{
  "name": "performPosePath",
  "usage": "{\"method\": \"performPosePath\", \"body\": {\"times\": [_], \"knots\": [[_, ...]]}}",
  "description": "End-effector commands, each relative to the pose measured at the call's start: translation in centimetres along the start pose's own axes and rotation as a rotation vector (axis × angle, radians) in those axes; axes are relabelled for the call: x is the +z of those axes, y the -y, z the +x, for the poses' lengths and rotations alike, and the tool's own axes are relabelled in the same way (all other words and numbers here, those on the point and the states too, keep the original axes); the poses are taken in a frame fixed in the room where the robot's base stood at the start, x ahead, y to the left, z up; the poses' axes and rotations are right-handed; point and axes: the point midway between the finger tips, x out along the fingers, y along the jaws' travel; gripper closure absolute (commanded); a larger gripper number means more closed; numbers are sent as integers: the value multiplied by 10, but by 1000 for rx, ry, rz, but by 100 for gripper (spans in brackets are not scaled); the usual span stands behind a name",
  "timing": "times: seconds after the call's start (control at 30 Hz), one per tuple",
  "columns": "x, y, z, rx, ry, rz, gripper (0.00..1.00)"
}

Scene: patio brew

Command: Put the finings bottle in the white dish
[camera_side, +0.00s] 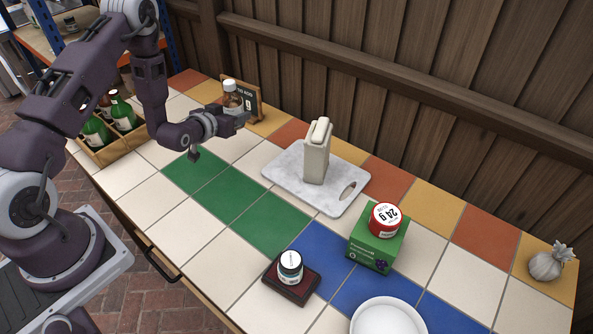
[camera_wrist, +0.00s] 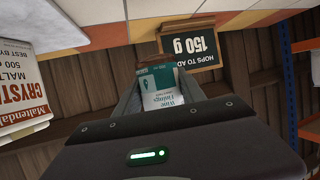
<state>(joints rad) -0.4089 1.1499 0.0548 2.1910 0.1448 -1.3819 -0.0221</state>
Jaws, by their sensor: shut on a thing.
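The white dish (camera_side: 387,320) is round and looks empty, at the near right, cut by the frame's bottom edge.
A marble board (camera_side: 283,172) with an upright cream packet (camera_side: 317,158) stands mid-table. A chalkboard sign (camera_wrist: 190,47) is behind the bottle. The green tiles are clear.

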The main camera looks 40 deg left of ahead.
Motion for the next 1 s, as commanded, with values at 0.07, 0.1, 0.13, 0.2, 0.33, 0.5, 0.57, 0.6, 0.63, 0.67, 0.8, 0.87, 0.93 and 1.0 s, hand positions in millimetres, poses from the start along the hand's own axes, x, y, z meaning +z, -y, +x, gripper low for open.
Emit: {"method": "performPosePath", "body": {"times": [0.07, 0.1, 0.13, 0.2, 0.33, 0.5, 0.57, 0.6, 0.63, 0.67, 0.8, 0.87, 0.93, 1.0], "knots": [[-2, 0, 0, 0, -1, 0, 100], [-3, 0, -1, 0, -2, 0, 100], [-5, 0, -2, 0, -2, 0, 100], [-18, 0, -6, 0, -6, 0, 100], [-53, 0, -20, -1, -9, 0, 100], [-88, 0, -36, 0, -7, -1, 100], [-97, 0, -39, 0, -6, -1, 100], [-103, 0, -42, 0, -7, 0, 100], [-108, 0, -44, 0, -6, 0, 100], [-112, 0, -46, 0, -6, 0, 100], [-109, -29, -45, 54, 0, 21, 100], [-109, -41, -45, 77, 0, 31, 100], [-108, -59, -46, 110, 0, 44, 100], [-108, -80, -48, 149, 0, 61, 100]]}}
